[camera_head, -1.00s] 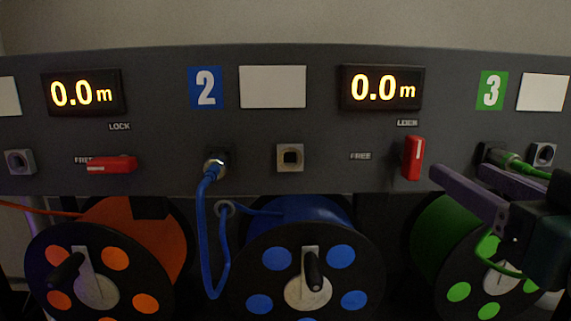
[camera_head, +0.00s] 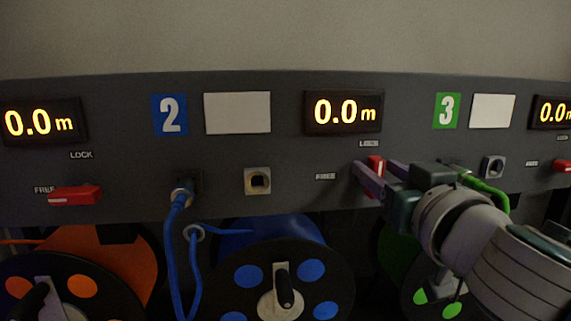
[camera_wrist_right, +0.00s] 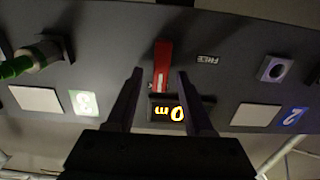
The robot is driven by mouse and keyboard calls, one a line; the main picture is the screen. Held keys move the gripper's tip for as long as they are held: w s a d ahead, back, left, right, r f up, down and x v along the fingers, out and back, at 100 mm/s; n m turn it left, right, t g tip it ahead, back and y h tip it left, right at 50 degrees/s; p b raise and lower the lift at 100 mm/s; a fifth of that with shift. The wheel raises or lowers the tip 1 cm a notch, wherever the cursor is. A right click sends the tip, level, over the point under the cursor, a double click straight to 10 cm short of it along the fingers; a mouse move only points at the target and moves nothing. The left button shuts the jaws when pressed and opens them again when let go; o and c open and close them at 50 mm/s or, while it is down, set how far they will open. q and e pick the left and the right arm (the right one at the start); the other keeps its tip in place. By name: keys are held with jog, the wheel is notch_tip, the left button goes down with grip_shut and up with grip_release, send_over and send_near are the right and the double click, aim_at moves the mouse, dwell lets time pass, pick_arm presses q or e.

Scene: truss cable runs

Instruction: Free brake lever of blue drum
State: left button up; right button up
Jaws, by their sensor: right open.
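The red brake lever (camera_head: 376,162) of the blue drum stands upright at the LOCK label, below the 0.0 m display (camera_head: 343,112). The FREE label (camera_head: 326,177) is to its left. My right gripper (camera_head: 373,167) is open, with its fingers around the lever's position and partly covering it. In the right wrist view the red lever (camera_wrist_right: 162,62) shows between the two open fingertips (camera_wrist_right: 160,76), with a gap on each side. The blue drum (camera_head: 268,232) hangs below the panel. My left gripper is not in view.
A blue cable (camera_head: 171,250) is plugged in left of an empty square socket (camera_head: 257,181). A green cable plug (camera_head: 485,188) is close behind my right wrist. The orange drum's red lever (camera_head: 75,195) lies horizontal at FREE. The panel between socket and lever is clear.

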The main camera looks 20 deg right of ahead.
grip_shut()
dwell(0.3)
dwell(0.4)
jog(key=n, duration=0.6)
jog(key=a+f+n, duration=0.1)
jog(key=n, duration=0.5)
jog(key=a+n, duration=0.1)
jog(key=n, duration=0.4)
jog(key=shift+w+f+n, duration=0.2)
jog(key=shift+f+n, duration=0.2)
